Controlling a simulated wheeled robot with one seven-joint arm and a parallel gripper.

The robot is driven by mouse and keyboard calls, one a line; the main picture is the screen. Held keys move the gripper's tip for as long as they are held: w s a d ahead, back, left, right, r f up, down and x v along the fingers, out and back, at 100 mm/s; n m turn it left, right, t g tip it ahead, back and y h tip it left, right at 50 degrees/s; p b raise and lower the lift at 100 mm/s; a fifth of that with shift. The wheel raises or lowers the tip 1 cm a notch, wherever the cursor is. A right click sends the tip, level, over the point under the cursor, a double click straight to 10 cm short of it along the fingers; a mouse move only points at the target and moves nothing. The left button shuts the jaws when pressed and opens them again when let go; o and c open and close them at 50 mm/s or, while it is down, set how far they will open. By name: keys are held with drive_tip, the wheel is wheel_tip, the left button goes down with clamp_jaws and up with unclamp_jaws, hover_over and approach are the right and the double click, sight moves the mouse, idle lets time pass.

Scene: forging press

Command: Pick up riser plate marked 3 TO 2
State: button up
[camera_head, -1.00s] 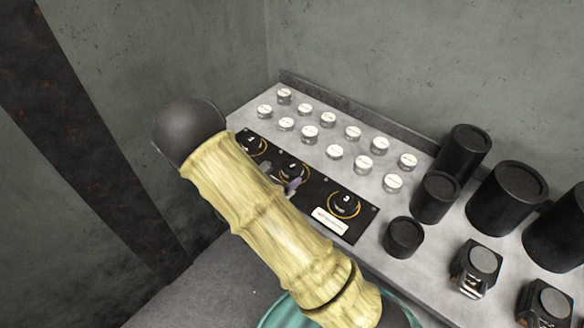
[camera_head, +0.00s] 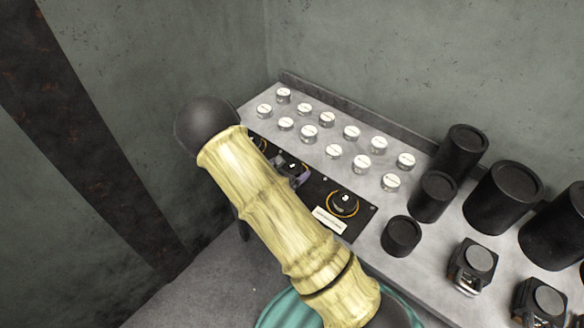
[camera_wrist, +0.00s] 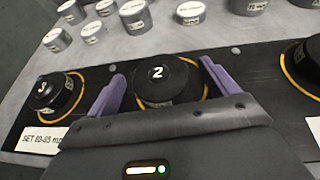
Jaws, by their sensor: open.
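Small silver discs with white labels (camera_head: 310,131) stand in rows on the grey bench; their marks are too small to read in the head view, so I cannot tell which is 3 TO 2. Several also show at the top of the wrist view (camera_wrist: 134,16). My gripper (camera_wrist: 161,70) is open, its purple fingers apart on either side of a black round piece marked 2 (camera_wrist: 158,80) on a black panel. I cannot tell whether they touch it. In the head view my arm covers most of the gripper.
The black panel (camera_head: 318,190) also bears a black round piece marked 3 (camera_head: 342,203), ringed in yellow. Black cylinders (camera_head: 433,196) and black blocks with grey round tops (camera_head: 473,268) stand at the right. A low ledge and wall close off the bench's back.

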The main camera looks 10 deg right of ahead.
sight(289, 170)
drive_tip(key=c, duration=1.5)
drive_tip(key=shift+o, duration=0.2)
drive_tip(key=shift+r, duration=0.15)
wheel_tip(289, 170, up, 10)
drive_tip(key=shift+b, duration=0.45)
